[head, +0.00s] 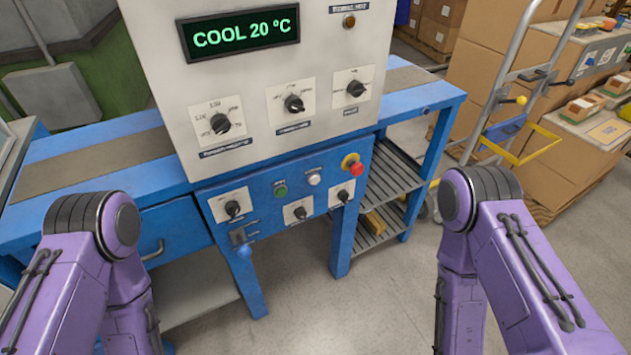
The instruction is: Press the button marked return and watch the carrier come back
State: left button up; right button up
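A white control cabinet (255,90) stands on a blue bench, and its display (241,33) reads "COOL 20 °C". The blue panel below has a green button (281,191), a white button (314,179) and a red mushroom button (355,168) on a yellow ring. The labels by these buttons are too small to read, so I cannot tell which is marked return. I cannot make out a carrier. My purple arms show at the lower left and lower right, apart from the panel. Both grippers are out of view.
Several black rotary knobs (293,103) sit on the cabinet and blue panel. A slatted shelf (391,180) is at right. A hand truck (508,110) and cardboard boxes stand farther right. Floor between my arms is clear.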

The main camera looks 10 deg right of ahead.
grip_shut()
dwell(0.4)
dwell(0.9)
